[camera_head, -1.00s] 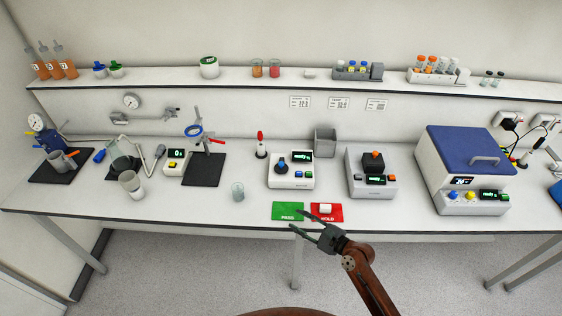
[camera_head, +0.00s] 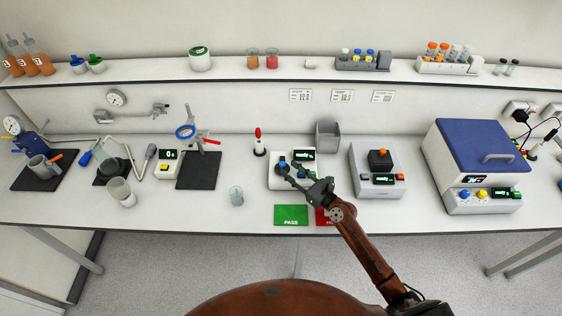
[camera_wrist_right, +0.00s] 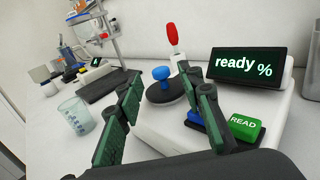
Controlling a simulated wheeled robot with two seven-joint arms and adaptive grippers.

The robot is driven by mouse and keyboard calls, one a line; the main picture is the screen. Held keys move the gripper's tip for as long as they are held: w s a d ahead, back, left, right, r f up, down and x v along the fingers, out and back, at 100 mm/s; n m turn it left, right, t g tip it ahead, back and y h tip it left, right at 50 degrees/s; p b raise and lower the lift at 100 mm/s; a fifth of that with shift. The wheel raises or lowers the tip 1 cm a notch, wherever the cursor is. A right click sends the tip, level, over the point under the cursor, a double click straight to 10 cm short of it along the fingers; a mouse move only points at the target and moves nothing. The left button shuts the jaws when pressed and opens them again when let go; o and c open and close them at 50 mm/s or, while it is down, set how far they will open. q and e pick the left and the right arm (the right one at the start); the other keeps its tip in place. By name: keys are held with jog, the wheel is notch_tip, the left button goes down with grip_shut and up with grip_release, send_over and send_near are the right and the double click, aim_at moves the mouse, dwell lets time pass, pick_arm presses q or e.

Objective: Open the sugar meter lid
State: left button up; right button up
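The sugar meter (camera_head: 280,184) is a white box on the bench with a lit display and coloured buttons. In the right wrist view its display (camera_wrist_right: 247,64) reads "ready %". The lid (camera_wrist_right: 162,93) is a dark disc with a blue knob (camera_wrist_right: 161,73), and it lies shut on top of the meter. My right gripper (camera_head: 291,173) is over the meter. In the right wrist view its fingers (camera_wrist_right: 163,80) are spread apart and empty, with the lid and knob showing between them. I see no contact with the knob. My left gripper is not in view.
A beaker (camera_head: 237,196) stands left of the meter. A green PASS mat (camera_head: 290,214) lies in front, and the red mat (camera_head: 321,217) is partly hidden by my arm. A second device (camera_head: 365,185) stands to the right. A red-topped dropper (camera_head: 259,145) stands behind.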

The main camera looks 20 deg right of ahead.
aim_at(284, 165)
jog(key=x, duration=0.4)
jog(key=shift+w+a, duration=0.15)
jog(key=shift+w, duration=0.2)
jog(key=shift+w+a, duration=0.15)
jog(key=c, duration=0.6)
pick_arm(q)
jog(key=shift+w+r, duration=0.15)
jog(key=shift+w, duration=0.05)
pick_arm(e)
grip_shut()
